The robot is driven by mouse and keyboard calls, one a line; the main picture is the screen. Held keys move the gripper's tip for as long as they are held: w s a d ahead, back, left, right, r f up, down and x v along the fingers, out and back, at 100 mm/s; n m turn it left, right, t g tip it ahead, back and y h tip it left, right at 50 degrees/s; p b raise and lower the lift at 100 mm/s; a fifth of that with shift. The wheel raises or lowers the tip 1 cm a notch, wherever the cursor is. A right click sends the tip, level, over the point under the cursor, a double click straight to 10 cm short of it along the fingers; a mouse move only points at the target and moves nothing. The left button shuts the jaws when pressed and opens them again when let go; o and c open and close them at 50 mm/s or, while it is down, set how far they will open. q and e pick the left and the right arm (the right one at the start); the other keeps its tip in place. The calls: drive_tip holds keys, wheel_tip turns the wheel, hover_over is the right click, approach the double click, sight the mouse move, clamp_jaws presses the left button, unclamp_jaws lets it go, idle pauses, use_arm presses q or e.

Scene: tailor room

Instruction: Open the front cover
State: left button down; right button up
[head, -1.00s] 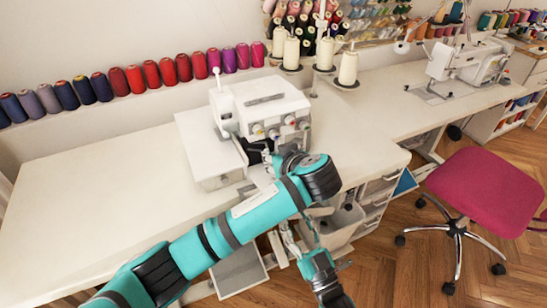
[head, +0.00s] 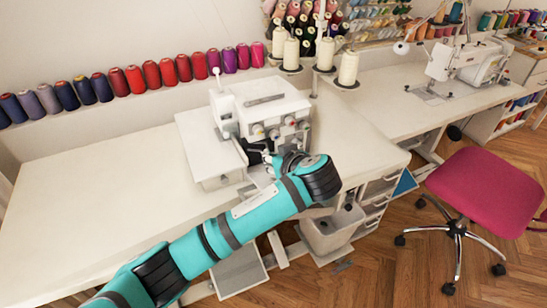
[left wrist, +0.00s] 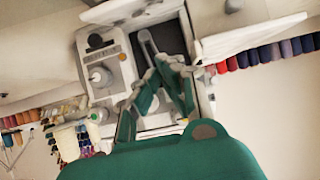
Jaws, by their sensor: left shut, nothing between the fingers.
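The white sewing machine (head: 265,105) with dials on its front stands on the white table. My left gripper (head: 258,147) is at the lower front of the machine, in front of the dark inner area. In the left wrist view, my left gripper (left wrist: 162,68) is shut and empty, its fingers meeting in front of the machine. A dark recess (left wrist: 167,38) with a grey metal part shows just beyond the fingertips. My arm and gripper hide much of the lower front, so I cannot tell exactly how the front cover sits. My right gripper is out of view.
Thread cones (head: 348,68) stand behind the machine, and a row of spools (head: 150,74) lines the wall. A grey bin (head: 332,230) is below the table edge. A pink chair (head: 487,190) stands at the right. The left tabletop (head: 100,190) is clear.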

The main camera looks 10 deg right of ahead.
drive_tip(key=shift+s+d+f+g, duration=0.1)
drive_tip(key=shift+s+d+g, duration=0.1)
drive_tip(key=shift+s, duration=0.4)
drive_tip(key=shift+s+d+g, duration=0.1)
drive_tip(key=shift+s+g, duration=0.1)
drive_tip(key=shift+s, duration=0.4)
